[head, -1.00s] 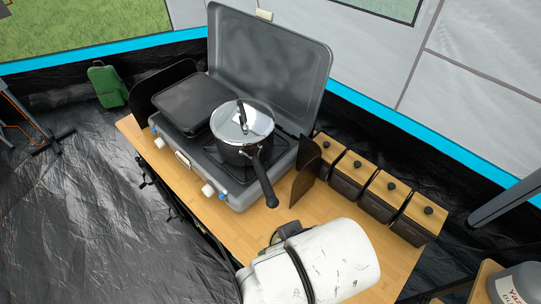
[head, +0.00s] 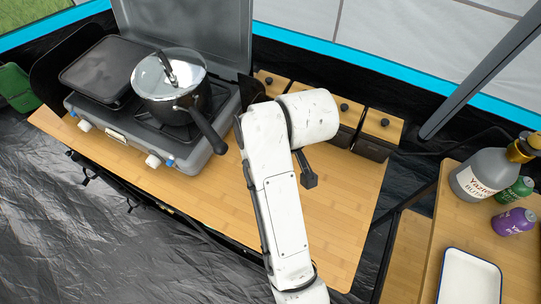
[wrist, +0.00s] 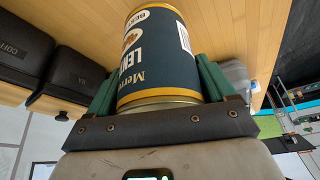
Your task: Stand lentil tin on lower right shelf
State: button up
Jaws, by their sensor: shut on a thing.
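The lentil tin (wrist: 158,60), dark blue-green with gold rims and a lentil label, is between the green fingers of my gripper (wrist: 155,80) in the wrist view. The fingers are shut on its sides. I cannot tell whether the tin touches the wooden top behind it. In the head view my white arm hides the tin and the fingers. A wooden shelf board (head: 408,258), apparently lower than the tabletops beside it, shows at the lower right. Its visible part is bare.
The wooden table (head: 345,215) carries the stove (head: 215,145) with a lidded pot (head: 172,85), and black canisters (head: 374,147) at the back. On the right tabletop (head: 425,290) stand a grey gas bottle (head: 483,172), a purple can (head: 513,221), a green can (head: 514,190) and a white tray (head: 469,252).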

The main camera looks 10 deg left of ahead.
jog(key=shift+w+f, duration=0.2)
jog(key=shift+w+f+p, duration=0.2)
jog(key=shift+f+p, duration=0.2)
jog(key=shift+f, duration=1.4)
jog(key=shift+f, duration=0.1)
jog(key=o, duration=1.3)
jog(key=shift+d, duration=0.1)
jog(key=shift+c, duration=0.2)
jog(key=p+v, duration=0.1)
jog(key=v, duration=0.9)
jog(key=shift+r, duration=0.3)
jog(key=shift+p+v, duration=0.8)
jog(key=shift+p, duration=0.3)
jog(key=shift+s, duration=0.1)
